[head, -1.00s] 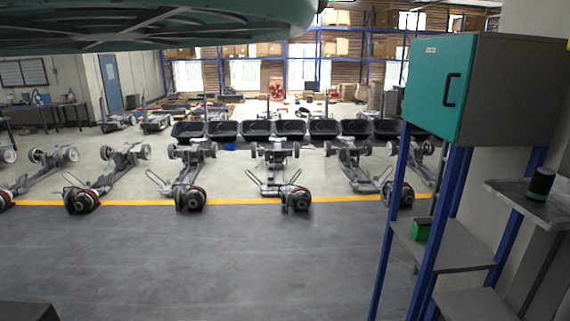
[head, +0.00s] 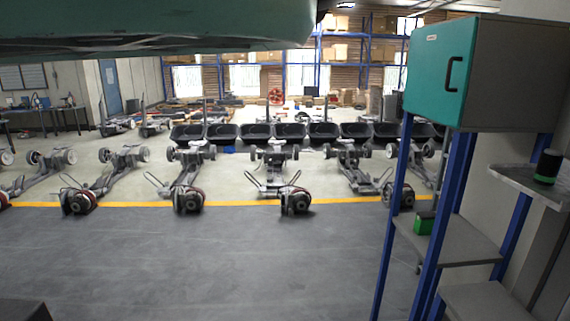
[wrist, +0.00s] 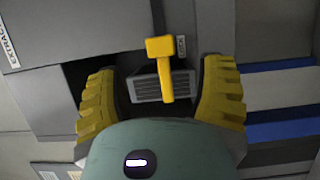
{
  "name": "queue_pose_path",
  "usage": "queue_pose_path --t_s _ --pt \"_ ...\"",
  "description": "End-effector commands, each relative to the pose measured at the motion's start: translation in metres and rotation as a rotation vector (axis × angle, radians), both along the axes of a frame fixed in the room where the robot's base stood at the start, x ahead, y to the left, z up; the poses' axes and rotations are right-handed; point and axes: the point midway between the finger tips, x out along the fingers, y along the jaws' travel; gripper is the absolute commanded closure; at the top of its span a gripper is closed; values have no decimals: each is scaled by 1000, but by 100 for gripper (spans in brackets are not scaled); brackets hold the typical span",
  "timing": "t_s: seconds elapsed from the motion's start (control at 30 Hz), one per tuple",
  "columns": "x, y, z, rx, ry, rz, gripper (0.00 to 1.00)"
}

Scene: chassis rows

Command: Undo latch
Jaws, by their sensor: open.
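A yellow T-shaped latch handle (wrist: 160,68) stands in front of a grey ribbed block (wrist: 147,86) in the wrist view. My gripper (wrist: 160,72) is open, with one yellow ridged finger on each side of the handle. There is a gap between the handle and each finger, and nothing is held. The lower end of the handle comes close to my green palm in the picture; I cannot tell whether they touch. The head view shows neither the latch nor my fingers.
A cabinet with a teal door (head: 440,75) stands on blue posts at right in the head view. A green box (head: 424,222) sits on a shelf below it.

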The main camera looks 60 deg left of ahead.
Motion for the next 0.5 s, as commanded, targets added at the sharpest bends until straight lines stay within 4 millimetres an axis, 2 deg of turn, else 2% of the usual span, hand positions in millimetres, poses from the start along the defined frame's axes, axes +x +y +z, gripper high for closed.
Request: queue_pose_path --t_s 0.5 --pt "33 -41 -1 6 1 2 31"
